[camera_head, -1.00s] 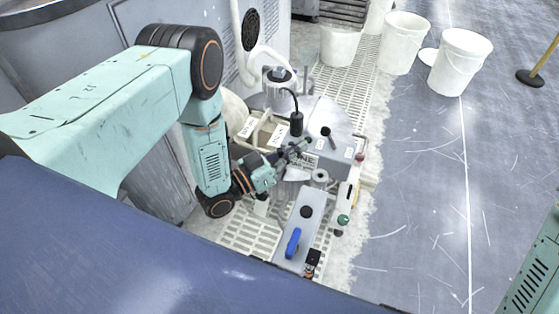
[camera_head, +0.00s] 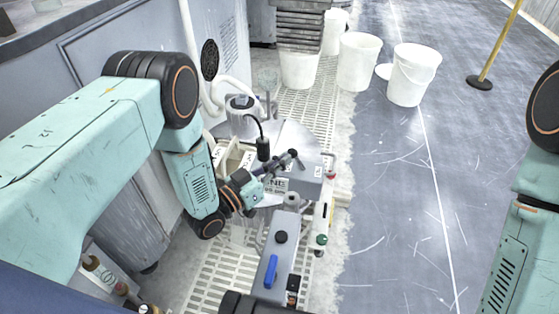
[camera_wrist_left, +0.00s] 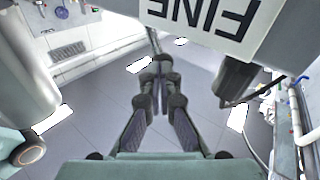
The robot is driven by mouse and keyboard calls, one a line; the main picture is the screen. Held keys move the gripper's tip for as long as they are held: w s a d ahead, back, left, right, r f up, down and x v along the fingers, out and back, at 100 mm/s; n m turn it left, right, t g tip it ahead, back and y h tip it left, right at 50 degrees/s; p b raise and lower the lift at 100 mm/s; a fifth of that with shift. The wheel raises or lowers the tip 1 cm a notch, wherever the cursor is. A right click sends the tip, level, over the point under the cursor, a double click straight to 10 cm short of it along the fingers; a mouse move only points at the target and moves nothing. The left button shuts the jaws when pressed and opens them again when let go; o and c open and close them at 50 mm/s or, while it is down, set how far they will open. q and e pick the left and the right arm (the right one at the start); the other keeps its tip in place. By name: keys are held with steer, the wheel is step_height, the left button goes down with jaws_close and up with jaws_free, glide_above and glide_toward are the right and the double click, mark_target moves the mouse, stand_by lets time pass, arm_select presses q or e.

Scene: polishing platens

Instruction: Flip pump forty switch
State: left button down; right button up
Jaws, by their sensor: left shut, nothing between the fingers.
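In the left wrist view the label (camera_wrist_left: 205,22) reads "FINE", upside down. A black knob (camera_head: 293,153) shows at the box's top, close to my left fingers. I cannot tell which control is the pump forty switch. My left gripper (camera_head: 279,164) is shut and empty beside the box; its fingers (camera_wrist_left: 158,85) meet below the label in the wrist view. I cannot tell whether it touches the knob. My right gripper is out of view; only its arm shows.
A long grey housing with a blue lever (camera_head: 270,270) and a black knob (camera_head: 281,237) lies in front. A black cylinder with a cable (camera_head: 263,149) stands behind my gripper. White buckets (camera_head: 413,75) stand far right. Open floor (camera_head: 400,190) lies to the right.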

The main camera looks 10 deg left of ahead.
arm_select(q)
steer(key=shift+d+r+m+g+p, duration=0.2)
steer(key=shift+r+m+g+p, duration=0.1)
steer(key=shift+p, duration=0.2)
